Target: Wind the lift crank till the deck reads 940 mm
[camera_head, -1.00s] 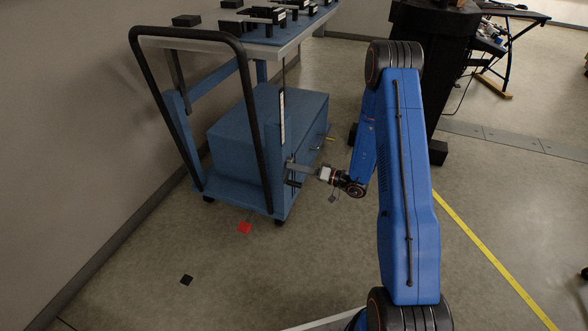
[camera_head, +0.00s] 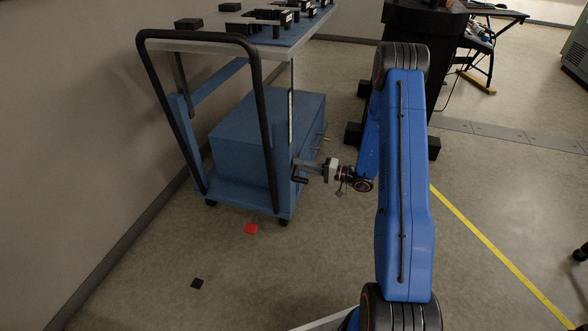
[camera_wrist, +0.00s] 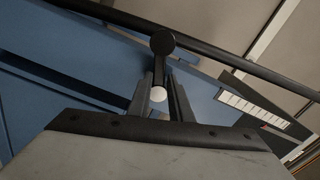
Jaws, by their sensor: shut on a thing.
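The blue lift cart stands at left, its grey deck (camera_head: 310,38) raised on posts above a blue box body (camera_head: 240,140). My gripper (camera_head: 306,166) is at the cart's near right side, by the lift crank. In the wrist view its two fingers (camera_wrist: 158,92) are closed around the crank handle (camera_wrist: 158,94), whose pale round end shows between them. The black crank arm (camera_wrist: 162,43) with a round end lies just beyond the fingertips. A white scale strip (camera_head: 291,115) runs up the cart's post and also shows in the wrist view (camera_wrist: 254,110); its numbers are too small to read.
Black parts (camera_head: 270,14) stand on the deck. A black push bar (camera_head: 264,120) rises at the cart's near end. A dark stand (camera_head: 415,60) is behind my arm.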

